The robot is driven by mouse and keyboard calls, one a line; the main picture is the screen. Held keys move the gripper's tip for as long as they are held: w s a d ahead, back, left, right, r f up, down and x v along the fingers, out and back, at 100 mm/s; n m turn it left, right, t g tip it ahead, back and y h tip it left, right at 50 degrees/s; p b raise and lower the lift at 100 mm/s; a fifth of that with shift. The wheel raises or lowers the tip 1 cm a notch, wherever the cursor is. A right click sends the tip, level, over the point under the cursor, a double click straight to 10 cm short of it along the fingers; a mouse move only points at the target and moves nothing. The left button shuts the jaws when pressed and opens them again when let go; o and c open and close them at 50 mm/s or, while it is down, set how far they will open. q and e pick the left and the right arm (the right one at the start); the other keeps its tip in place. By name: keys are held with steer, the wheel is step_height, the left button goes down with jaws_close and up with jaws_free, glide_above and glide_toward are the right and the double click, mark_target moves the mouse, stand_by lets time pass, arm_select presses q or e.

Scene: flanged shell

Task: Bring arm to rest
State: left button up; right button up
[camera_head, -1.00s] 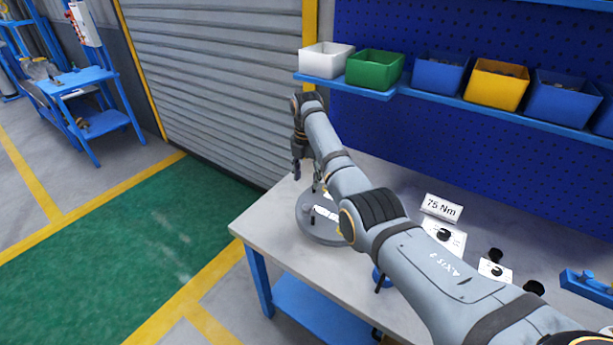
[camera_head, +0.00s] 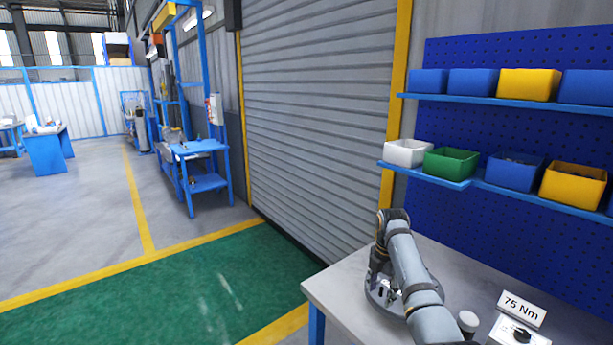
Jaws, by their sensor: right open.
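My right arm reaches in from the lower right over the workbench (camera_head: 340,287). Its gripper (camera_head: 374,284) points down at the far left part of the bench and is small and dark in this view. It is open, with nothing seen between its fingers. The grey round flanged shell (camera_head: 377,303) sits on the bench beneath and behind the arm. The arm hides much of the shell, and I cannot tell how far the fingers are from it. My left gripper is out of view.
A "75 Nm" sign (camera_head: 521,308) and a white box with a black knob (camera_head: 519,334) stand right of the arm. Shelves hold a white bin (camera_head: 408,152), a green bin (camera_head: 451,162) and several others. Open green floor (camera_head: 200,290) lies to the left.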

steer(key=s+d+f+m+t, duration=0.1)
steer(key=s+d+f+m, duration=0.3)
steer(key=s+f+m, duration=0.85)
steer(key=s+m+t, duration=0.3)
steer(key=s+m, duration=0.8)
steer(key=s, duration=1.1)
step_height(320, 180, down, 27)
steer(key=s+d+g, duration=0.2)
steer(key=s+d, duration=0.1)
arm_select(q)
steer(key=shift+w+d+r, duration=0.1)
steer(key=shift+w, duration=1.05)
arm_select(e)
steer(key=s+f+g, duration=0.1)
steer(key=s+f, duration=1.4)
steer(key=s, duration=0.2)
steer(key=shift+s+d+h, duration=0.25)
steer(key=shift+d+h, duration=0.05)
steer(key=shift+h, duration=0.1)
steer(key=shift+f, duration=0.1)
